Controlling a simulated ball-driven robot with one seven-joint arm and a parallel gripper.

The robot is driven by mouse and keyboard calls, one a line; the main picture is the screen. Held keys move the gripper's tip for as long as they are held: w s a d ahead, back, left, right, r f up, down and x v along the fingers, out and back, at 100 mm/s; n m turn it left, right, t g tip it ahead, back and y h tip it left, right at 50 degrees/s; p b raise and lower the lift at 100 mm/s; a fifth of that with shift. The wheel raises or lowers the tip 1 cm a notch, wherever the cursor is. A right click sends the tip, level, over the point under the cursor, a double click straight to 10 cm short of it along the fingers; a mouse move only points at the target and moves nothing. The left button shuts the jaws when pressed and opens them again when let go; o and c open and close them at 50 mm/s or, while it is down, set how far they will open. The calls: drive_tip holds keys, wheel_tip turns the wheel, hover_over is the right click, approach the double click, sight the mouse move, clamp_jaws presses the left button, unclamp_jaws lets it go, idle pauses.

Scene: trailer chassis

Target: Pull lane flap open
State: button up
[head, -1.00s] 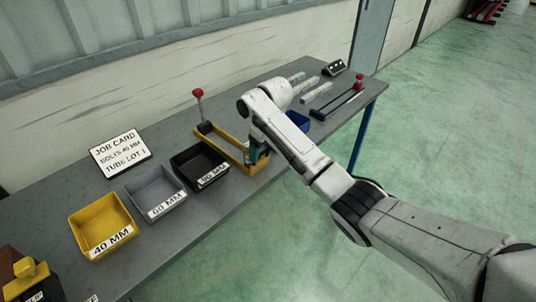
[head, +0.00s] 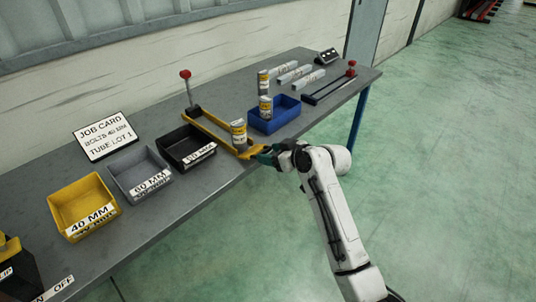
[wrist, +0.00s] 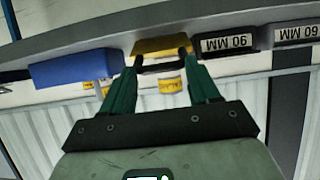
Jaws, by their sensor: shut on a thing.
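The yellow lane (head: 212,122) runs from a red-knobbed post to the front edge of the bench. A yellow flap piece (head: 251,154) shows at its front end, and the same yellow part is in the wrist view (wrist: 160,46). A labelled tube (head: 238,134) stands upright at the lane's front end. My gripper (head: 267,154) is at the flap from the front right, its teal fingers shut on a dark handle bar (wrist: 162,67) below the yellow part in the wrist view. How far the flap is open cannot be told.
A blue bin (head: 270,122) with tubes by it is right of the lane. Black (head: 186,147), grey (head: 140,173) and yellow (head: 83,205) bins stand left. A second dark lane (head: 328,89) is at the far right. The floor in front is clear.

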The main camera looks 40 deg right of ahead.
drive_tip(key=shift+s+d+f+t+b, duration=0.1)
drive_tip(key=shift+s+f+t+b, duration=0.1)
drive_tip(key=shift+f+b, duration=0.3)
drive_tip(key=shift+s+d+f+t+b, duration=0.1)
drive_tip(key=shift+s+f+t+b, duration=0.1)
drive_tip(key=shift+f, duration=0.5)
drive_tip(key=shift+s+f+b, duration=0.1)
drive_tip(key=shift+f+b, duration=0.2)
drive_tip(key=shift+b, duration=0.15)
drive_tip(key=shift+a+r, duration=0.1)
drive_tip(key=o, duration=1.1)
drive_tip(key=shift+o, duration=1.4)
drive_tip(key=shift+w, duration=0.25)
drive_tip(key=shift+o, duration=0.5)
drive_tip(key=shift+w, duration=0.15)
drive_tip(key=v, duration=1)
drive_tip(key=shift+s, duration=0.4)
drive_tip(key=shift+a, duration=0.1)
